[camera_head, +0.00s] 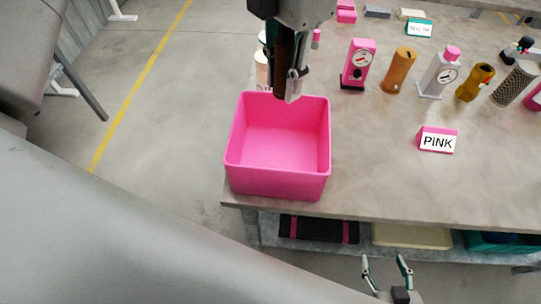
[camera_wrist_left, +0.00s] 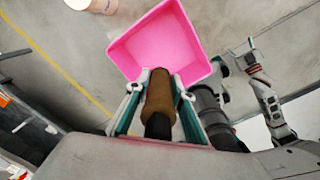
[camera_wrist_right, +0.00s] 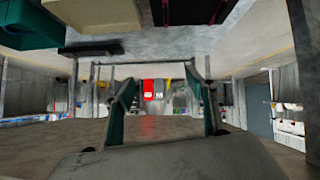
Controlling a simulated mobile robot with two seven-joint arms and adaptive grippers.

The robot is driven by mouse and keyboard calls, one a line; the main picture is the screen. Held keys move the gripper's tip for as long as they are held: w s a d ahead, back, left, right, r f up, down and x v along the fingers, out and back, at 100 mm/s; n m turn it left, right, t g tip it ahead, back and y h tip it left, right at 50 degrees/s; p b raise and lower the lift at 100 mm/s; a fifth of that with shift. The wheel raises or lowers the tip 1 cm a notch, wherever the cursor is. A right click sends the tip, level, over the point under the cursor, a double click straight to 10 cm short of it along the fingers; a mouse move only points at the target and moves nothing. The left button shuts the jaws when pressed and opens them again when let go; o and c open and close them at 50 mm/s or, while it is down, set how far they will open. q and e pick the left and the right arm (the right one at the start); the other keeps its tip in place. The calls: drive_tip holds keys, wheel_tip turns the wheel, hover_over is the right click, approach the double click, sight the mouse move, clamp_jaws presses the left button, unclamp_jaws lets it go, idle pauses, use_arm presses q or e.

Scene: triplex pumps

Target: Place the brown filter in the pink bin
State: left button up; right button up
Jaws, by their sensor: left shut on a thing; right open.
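The pink bin (camera_head: 277,186) stands on the near left corner of the table, and its visible inside is empty. My left gripper (camera_head: 290,82) is shut on a dark brown filter (camera_head: 283,66) and holds it upright-looking over the bin's far edge. In the left wrist view the brown filter (camera_wrist_left: 161,90) sits between the two fingers, with the pink bin (camera_wrist_left: 196,68) beyond it. My right gripper (camera_head: 386,272) is open and empty, low in front of the table; its fingers also show in the right wrist view (camera_wrist_right: 165,100).
An orange-brown cylinder (camera_head: 399,71), a pink gauge unit (camera_head: 358,64), a grey gauge unit (camera_head: 438,74) and other parts stand in a row on the table (camera_head: 380,150). A "PINK" sign (camera_head: 437,140) stands right of the bin. Trays (camera_head: 411,236) lie on a shelf below.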

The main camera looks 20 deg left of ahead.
sight(279, 160)
use_arm(q)
drive_tip(key=shift+f, duration=0.15)
wheel_tip(279, 160, down, 19)
drive_tip(key=b, duration=0.3)
drive_tip(key=shift+s+f, duration=0.1)
drive_tip(key=shift+f, duration=0.05)
drive_tip(key=shift+c, duration=0.2)
drive_tip(key=shift+f, duration=0.3)
use_arm(e)
drive_tip(key=shift+w+f, duration=0.25)
drive_tip(key=shift+f, duration=0.4)
use_arm(q)
drive_tip(key=o, duration=1.1)
drive_tip(key=shift+f, duration=0.1)
use_arm(e)
drive_tip(key=shift+s+f, duration=0.15)
drive_tip(key=shift+s+f, duration=0.1)
drive_tip(key=shift+s, duration=0.1)
